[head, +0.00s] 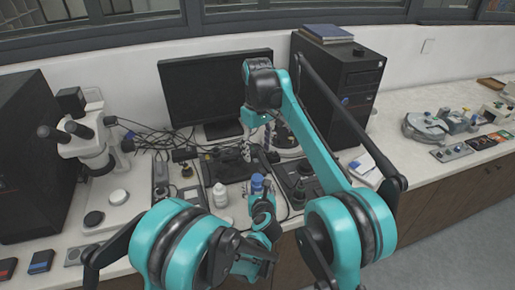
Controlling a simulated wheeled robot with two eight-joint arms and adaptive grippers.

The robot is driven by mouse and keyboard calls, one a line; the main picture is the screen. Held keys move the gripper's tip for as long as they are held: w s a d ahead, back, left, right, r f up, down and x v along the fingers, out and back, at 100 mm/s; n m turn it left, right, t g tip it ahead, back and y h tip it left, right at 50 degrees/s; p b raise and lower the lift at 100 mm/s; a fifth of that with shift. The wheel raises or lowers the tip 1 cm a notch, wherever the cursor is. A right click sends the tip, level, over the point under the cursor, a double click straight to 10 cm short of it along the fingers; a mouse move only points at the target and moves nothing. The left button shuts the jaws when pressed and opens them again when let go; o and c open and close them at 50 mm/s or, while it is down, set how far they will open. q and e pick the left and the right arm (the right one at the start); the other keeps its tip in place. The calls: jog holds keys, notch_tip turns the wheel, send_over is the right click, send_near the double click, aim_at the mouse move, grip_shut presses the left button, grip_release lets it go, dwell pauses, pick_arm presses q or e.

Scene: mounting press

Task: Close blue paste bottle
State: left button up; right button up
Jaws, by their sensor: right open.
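The blue paste bottle (257,182) shows as a small blue shape in the middle of the bench, upright at the tip of my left gripper. My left gripper (259,190) reaches up to it from below in the picture and appears shut on it; its fingers are small and partly hidden. My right gripper (257,151) points down above the bottle, open, with a visible gap between it and the bottle. I cannot make out a separate cap at this size.
A white bottle (220,195) stands just left of the blue one. A microscope (88,140) stands at the left, a monitor (216,88) and a computer tower (338,85) behind. Cables and dark devices crowd the middle. The bench (405,150) has some free room at the right.

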pick_arm(q)
jog(key=v, duration=1.2)
dwell(0.4)
